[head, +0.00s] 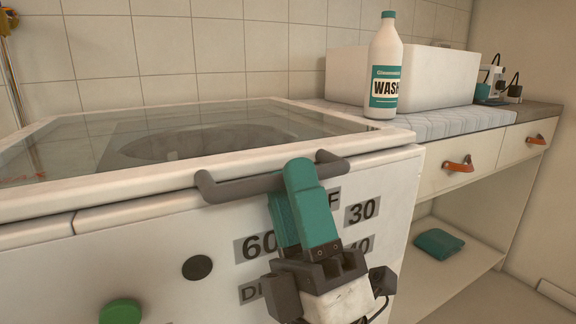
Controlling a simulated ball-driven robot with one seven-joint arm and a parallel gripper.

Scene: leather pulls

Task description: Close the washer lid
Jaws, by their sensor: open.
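The washer lid (120,181) has a white frame around a glass pane and lies down over the top of the white washer (60,255). The drum opening shows dimly through the glass. A dark grey bar handle (235,189) runs along the lid's front edge. The other finger is mostly hidden behind the first, so I cannot tell whether either touches the bar. The jaws are open.
A white bottle with a teal label (384,65) stands on the counter (450,125) right of the washer, before a white basin (440,78). Drawers with orange pulls (459,164) are below. A folded teal cloth (439,243) lies on the low shelf. A green button (121,312) is on the washer front.

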